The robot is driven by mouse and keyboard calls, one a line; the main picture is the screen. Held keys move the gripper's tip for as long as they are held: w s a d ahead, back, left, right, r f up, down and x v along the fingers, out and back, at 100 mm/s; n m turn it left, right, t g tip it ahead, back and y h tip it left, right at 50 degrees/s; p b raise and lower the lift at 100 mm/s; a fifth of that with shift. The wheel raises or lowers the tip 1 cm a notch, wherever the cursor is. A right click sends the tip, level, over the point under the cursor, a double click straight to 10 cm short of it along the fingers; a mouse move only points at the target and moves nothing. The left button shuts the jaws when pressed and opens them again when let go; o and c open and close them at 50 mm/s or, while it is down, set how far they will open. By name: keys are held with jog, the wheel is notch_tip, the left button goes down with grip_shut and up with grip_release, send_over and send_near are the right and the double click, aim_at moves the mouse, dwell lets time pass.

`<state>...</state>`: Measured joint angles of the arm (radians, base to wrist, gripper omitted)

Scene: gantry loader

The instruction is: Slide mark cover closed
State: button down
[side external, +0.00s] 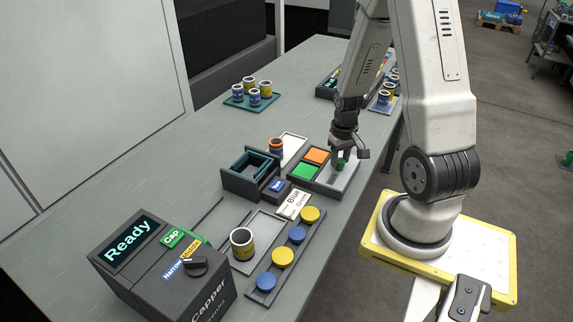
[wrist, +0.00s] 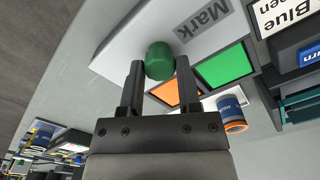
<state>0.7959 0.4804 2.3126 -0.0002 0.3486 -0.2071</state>
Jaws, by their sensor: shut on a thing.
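The mark cover is a light grey plate (side external: 338,177) at the right end of a dark frame in the side view. It shows in the wrist view as a pale plate lettered "Mark" (wrist: 202,17). A green knob (wrist: 160,60) stands on it; in the side view the knob is partly hidden by the fingers. My gripper (side external: 343,160) points down and is shut on the knob, with one finger on each side in the wrist view (wrist: 160,72). An orange pad (side external: 316,156) and a green pad (side external: 306,172) lie uncovered beside the plate.
An orange-rimmed cup (side external: 276,146) stands left of the pads, near a dark holder with a teal tray (side external: 238,181). A "Blue/Green" sign (side external: 294,204) and a strip of yellow and blue discs (side external: 283,257) lie nearer the "Ready" capper box (side external: 180,280).

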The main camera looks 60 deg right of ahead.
jog(key=shift+w, duration=0.1)
dwell(0.7)
jog(key=w, duration=0.9)
jog(key=shift+c, duration=2.2)
grip_release()
jog(key=shift+o, duration=0.8)
jog(key=shift+s, duration=0.1)
jog(key=shift+r, duration=0.2)
notch_tip(320, 180, up, 8)
jog(key=shift+f, duration=0.25)
